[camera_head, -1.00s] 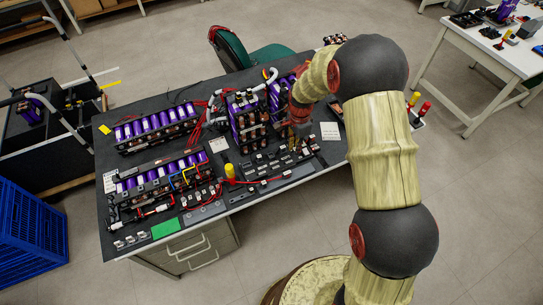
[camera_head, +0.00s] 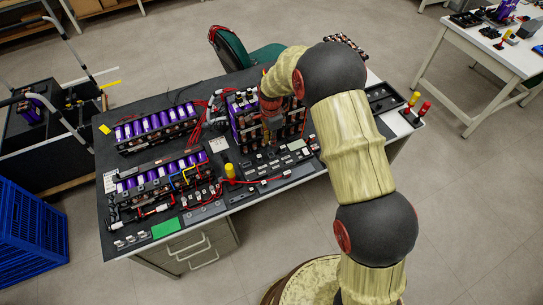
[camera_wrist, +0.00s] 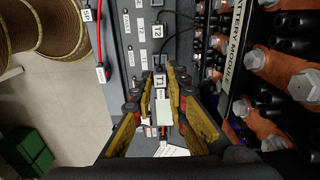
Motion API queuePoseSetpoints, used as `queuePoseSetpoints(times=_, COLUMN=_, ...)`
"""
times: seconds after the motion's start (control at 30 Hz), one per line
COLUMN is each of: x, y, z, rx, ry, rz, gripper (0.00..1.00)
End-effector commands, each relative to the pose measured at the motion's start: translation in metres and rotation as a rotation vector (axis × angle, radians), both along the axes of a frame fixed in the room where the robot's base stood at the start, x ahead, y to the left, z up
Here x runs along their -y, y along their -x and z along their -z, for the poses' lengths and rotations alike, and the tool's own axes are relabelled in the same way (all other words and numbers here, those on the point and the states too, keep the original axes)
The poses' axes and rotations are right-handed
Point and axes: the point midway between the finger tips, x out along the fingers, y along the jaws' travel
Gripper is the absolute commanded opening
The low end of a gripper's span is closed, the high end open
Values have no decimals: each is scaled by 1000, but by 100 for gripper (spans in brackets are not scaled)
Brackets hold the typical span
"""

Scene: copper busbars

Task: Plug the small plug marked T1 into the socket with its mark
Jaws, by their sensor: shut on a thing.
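My gripper (camera_wrist: 161,92) is shut on a small plug (camera_wrist: 163,108), which shows between the yellow finger pads in the wrist view. A white label reading T1 (camera_wrist: 160,80) shows at the fingertips and appears to be on the plug. The grey socket panel (camera_wrist: 136,45) lies ahead of it, with a label T2 (camera_wrist: 157,31) and other small labels. In the head view, my gripper (camera_head: 271,142) is over the panel (camera_head: 285,160) on the dark bench; the plug is too small to tell there.
A battery module with copper busbars and bolts (camera_wrist: 270,85) stands close on the right in the wrist view. A red cable (camera_wrist: 99,40) lies on the left. In the head view, purple cell packs (camera_head: 155,128) and a yellow-topped tool (camera_head: 230,171) are left of my gripper.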

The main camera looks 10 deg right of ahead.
Motion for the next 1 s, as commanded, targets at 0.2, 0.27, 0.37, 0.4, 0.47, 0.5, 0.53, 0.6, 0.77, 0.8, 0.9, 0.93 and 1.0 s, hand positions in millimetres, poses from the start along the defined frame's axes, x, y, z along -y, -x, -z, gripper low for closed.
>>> queuePoseSetpoints(times=0.2, x=0, y=0, z=1, rx=1, ry=0, rz=0, gripper=0)
queuePoseSetpoints(times=0.27, x=0, y=0, z=2, rx=2, ry=-1, rz=0, gripper=0)
queuePoseSetpoints(times=0.37, x=0, y=-1, z=4, rx=5, ry=-2, rz=0, gripper=0)
queuePoseSetpoints(times=0.4, x=0, y=-1, z=5, rx=5, ry=-2, rz=0, gripper=0)
queuePoseSetpoints(times=0.47, x=0, y=-1, z=6, rx=6, ry=-2, rz=0, gripper=0)
queuePoseSetpoints(times=0.5, x=0, y=-1, z=6, rx=8, ry=-1, rz=0, gripper=0)
queuePoseSetpoints(times=0.53, x=0, y=-1, z=6, rx=9, ry=-2, rz=0, gripper=0)
queuePoseSetpoints(times=0.6, x=1, y=0, z=7, rx=7, ry=-2, rz=0, gripper=0)
queuePoseSetpoints(times=0.77, x=1, y=1, z=12, rx=5, ry=-2, rz=0, gripper=0)
queuePoseSetpoints(times=0.8, x=1, y=1, z=15, rx=5, ry=-2, rz=0, gripper=0)
queuePoseSetpoints(times=0.9, x=1, y=1, z=25, rx=6, ry=-2, rz=0, gripper=0)
queuePoseSetpoints(times=0.93, x=1, y=1, z=28, rx=6, ry=-2, rz=0, gripper=0)
queuePoseSetpoints(times=1.0, x=1, y=0, z=37, rx=6, ry=-2, rz=0, gripper=0)
